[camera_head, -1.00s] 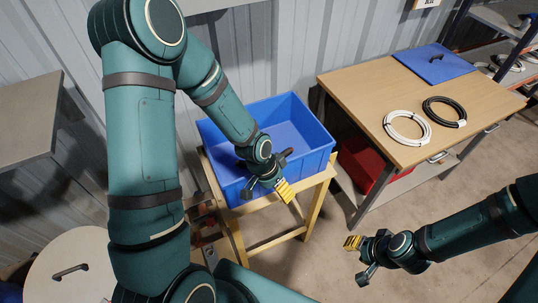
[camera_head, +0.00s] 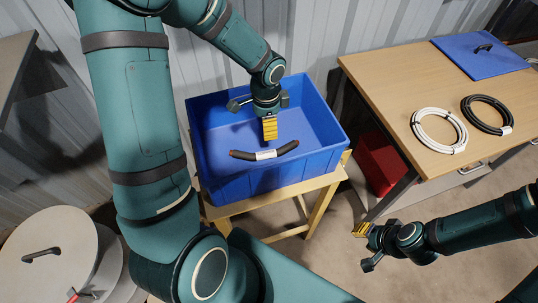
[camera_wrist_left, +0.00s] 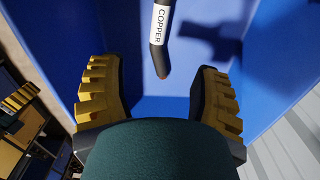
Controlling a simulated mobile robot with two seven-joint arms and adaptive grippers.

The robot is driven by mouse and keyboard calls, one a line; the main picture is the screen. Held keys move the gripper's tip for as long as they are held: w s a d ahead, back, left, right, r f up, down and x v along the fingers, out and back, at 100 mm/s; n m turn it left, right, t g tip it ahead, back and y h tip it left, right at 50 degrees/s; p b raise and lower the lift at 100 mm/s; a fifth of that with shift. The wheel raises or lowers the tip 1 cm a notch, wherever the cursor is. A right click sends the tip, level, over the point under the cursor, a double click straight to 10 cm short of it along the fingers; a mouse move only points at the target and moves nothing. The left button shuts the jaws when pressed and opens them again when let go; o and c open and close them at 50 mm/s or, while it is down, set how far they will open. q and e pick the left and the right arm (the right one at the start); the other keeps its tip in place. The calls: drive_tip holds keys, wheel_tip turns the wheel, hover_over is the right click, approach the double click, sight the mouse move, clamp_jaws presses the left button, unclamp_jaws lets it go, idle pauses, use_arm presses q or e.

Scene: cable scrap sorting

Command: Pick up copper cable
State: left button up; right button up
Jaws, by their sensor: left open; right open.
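The copper cable (camera_head: 283,149) is a short, dark, slightly bent piece with a white label and a coppery end. It lies in the blue bin (camera_head: 315,165). In the left wrist view its label reads COPPER, and the cable (camera_wrist_left: 158,52) points down toward the gap between my open fingers. My left gripper (camera_head: 269,129) is open above the bin, close over the cable but not around it. It also shows in the left wrist view (camera_wrist_left: 163,88). My right gripper (camera_head: 364,240) is open and empty, in front of the bin at the lower right.
The bin stands on a wooden stand (camera_head: 327,190). A wooden table (camera_head: 400,85) at right carries white (camera_head: 419,132) and black (camera_head: 487,130) cable coils and a blue panel (camera_head: 465,58). A red box (camera_head: 381,165) sits beneath it. A round lidded drum (camera_head: 75,240) stands at lower left.

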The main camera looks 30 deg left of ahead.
sight(266, 153)
use_arm(q)
wheel_tip(266, 153, down, 10)
drive_tip(key=shift+w+r+b, duration=0.1)
drive_tip(key=shift+b, duration=1.1)
drive_tip(key=shift+s+f+b, duration=0.2)
drive_tip(key=shift+f+b, duration=0.5)
drive_tip(key=shift+f, duration=2.05)
clamp_jaws()
use_arm(e)
drive_tip(key=f, duration=0.2)
drive_tip(key=s+f, duration=0.1)
drive_tip(key=f, duration=0.1)
drive_tip(key=shift+a+f, duration=0.1)
drive_tip(key=shift+f, duration=0.2)
